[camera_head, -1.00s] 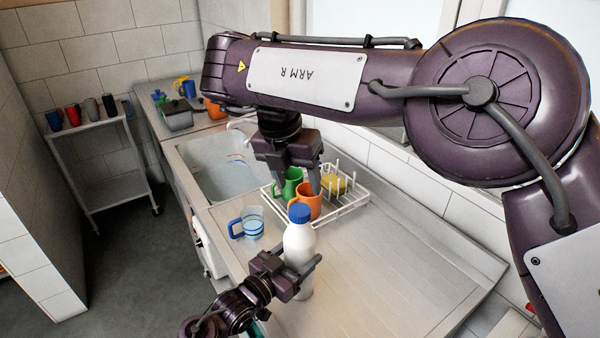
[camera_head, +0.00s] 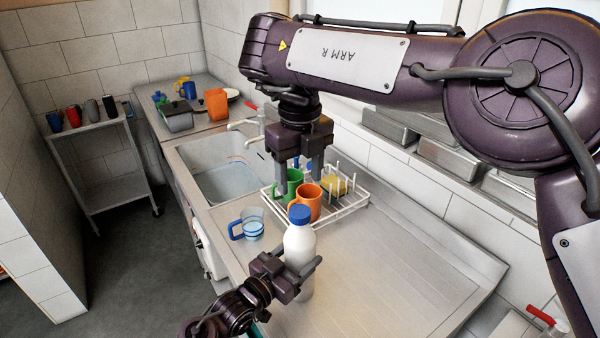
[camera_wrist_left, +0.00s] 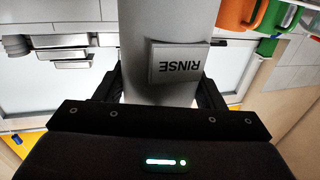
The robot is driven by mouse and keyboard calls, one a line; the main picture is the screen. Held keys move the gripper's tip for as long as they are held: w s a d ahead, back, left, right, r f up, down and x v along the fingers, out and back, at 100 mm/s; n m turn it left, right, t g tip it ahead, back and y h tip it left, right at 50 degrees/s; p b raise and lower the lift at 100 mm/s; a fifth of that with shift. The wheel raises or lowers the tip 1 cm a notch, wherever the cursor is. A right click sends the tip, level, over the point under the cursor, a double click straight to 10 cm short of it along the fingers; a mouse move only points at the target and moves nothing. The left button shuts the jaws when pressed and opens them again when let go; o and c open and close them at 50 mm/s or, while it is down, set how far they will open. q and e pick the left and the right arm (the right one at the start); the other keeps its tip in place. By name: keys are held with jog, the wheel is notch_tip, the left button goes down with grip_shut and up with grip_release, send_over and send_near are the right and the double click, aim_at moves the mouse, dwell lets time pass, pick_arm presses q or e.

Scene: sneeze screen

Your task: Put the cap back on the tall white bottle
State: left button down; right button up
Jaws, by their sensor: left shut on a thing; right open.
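The tall white bottle (camera_head: 299,242) stands upright on the steel drainboard in the head view. Its blue cap (camera_head: 300,214) sits on top of the neck; I cannot tell whether it is screwed down. My left gripper (camera_head: 300,272) is shut on the bottle's body. In the left wrist view the bottle (camera_wrist_left: 140,40) fills the space between the fingers, with a "RINSE" label (camera_wrist_left: 178,63) on it. My right gripper (camera_head: 298,176) is open, pointing down behind the bottle and above the dish rack, near the mugs, with nothing seen between its fingers.
The white dish rack (camera_head: 345,212) holds a green mug (camera_head: 289,184), an orange mug (camera_head: 309,203) and a yellow item (camera_head: 334,184). A clear glass mug with a blue handle (camera_head: 250,224) stands left of the bottle. The sink (camera_head: 222,165) lies behind. The drainboard (camera_head: 400,255) right of the bottle is clear.

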aim_at(300, 211)
notch_tip(300, 211, down, 8)
jog(key=shift+f, duration=0.1)
dwell(0.4)
jog(key=c, duration=1)
jog(key=m, duration=0.3)
jog(key=shift+m, duration=0.3)
jog(key=m, duration=1.1)
jog(key=shift+m, duration=0.4)
jog(key=o, duration=1.1)
